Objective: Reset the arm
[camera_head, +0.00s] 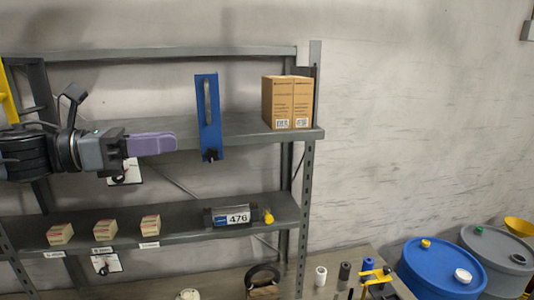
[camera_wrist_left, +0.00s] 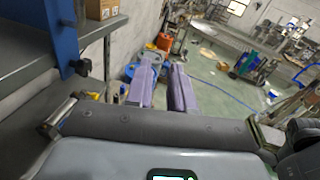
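My left arm comes in from the left in the head view, in front of the shelf rack. Its gripper (camera_head: 168,143) has purple fingers pointing right, level with the upper shelf. The left wrist view shows its two purple fingers (camera_wrist_left: 162,72) apart, with a clear gap and nothing between them. My right gripper shows in neither view.
The grey shelf rack (camera_head: 222,133) holds a blue panel (camera_head: 208,120), cardboard boxes (camera_head: 279,100), small cartons (camera_head: 104,230) and a device labelled 476 (camera_head: 232,216). A blue drum (camera_head: 432,272) stands lower right. Space right of the upper rack is clear.

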